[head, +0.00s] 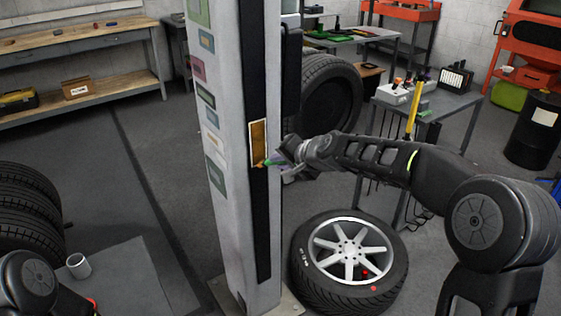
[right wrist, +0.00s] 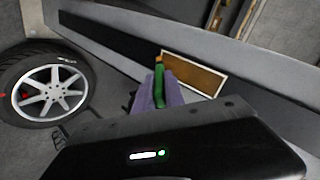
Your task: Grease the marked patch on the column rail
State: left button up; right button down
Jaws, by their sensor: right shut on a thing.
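The column (head: 236,230) stands upright mid-view with a dark rail (head: 261,215) down its face. The marked patch (head: 258,140) is an amber-brown rectangle with a pale outline on the rail; the right wrist view shows it too (right wrist: 198,74). My right gripper (head: 283,162) is shut on a green applicator (right wrist: 160,91) with an orange tip (right wrist: 159,60). The tip is at the patch's lower end in the head view; I cannot tell whether it touches. Purple fingers flank the applicator in the wrist view. My left gripper is out of view.
A wheel with a tyre (head: 350,262) lies on the floor right of the column, below my right arm. A grey bench (head: 452,108) stands behind that arm. Floor left of the column is open.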

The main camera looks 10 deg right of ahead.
jog(key=shift+s+r+p, duration=0.1)
jog(key=shift+r+p, duration=0.9)
jog(key=shift+r, duration=0.7)
jog(key=shift+r+p, duration=1.6)
jog(key=shift+r, duration=0.1)
jog(key=shift+r+p, duration=1.5)
jog(key=shift+r, duration=0.35)
notch_tip(320, 180, up, 4)
jog(key=p, duration=0.3)
jog(key=shift+f, duration=0.3)
